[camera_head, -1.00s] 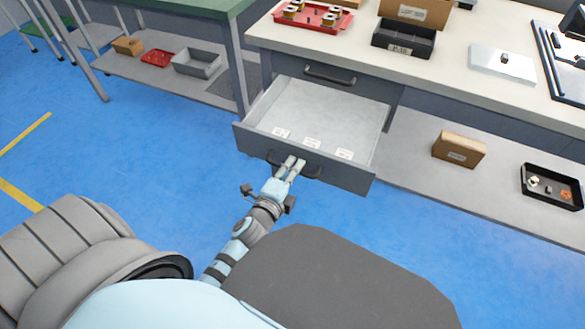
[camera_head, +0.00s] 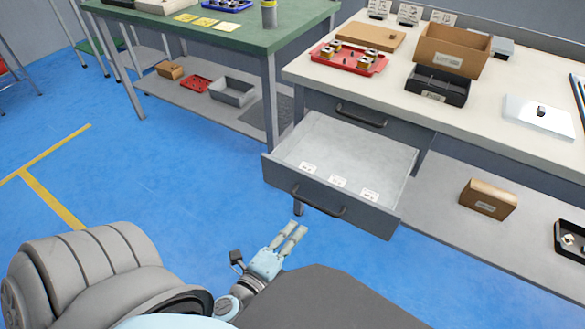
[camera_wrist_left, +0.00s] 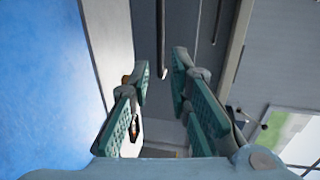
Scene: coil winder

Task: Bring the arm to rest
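My left gripper (camera_head: 288,238) is in front of the open drawer (camera_head: 279,178), a little below and apart from its dark handle (camera_head: 318,203). In the left wrist view the fingers (camera_wrist_left: 160,100) stand apart with nothing between their tips, so the gripper is open and empty. The drawer is pulled out and its inside looks empty apart from white labels. My right gripper is not in view.
A cream workbench (camera_head: 480,95) holds a red tray (camera_head: 365,67), a cardboard box (camera_head: 452,38) and a black bin (camera_head: 426,91). A green table (camera_head: 215,38) stands to the left. Blue floor (camera_head: 140,165) is clear in front of the green table.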

